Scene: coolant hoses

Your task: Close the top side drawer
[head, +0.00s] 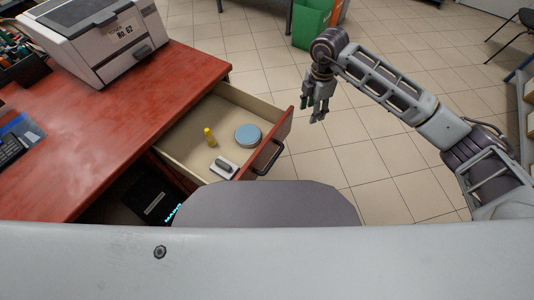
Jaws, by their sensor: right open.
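The top side drawer (186,147) is pulled out of the red desk, to the right of the desktop's edge. Its wooden front (281,128) carries a dark bar handle (269,157). My left gripper is not in view.
The red desk (145,110) bears a white printer (95,40) at its back. A dark box-like object (150,200) shows below the drawer. A green bin (311,24) stands at the back. The tiled floor (350,150) right of the drawer is clear.

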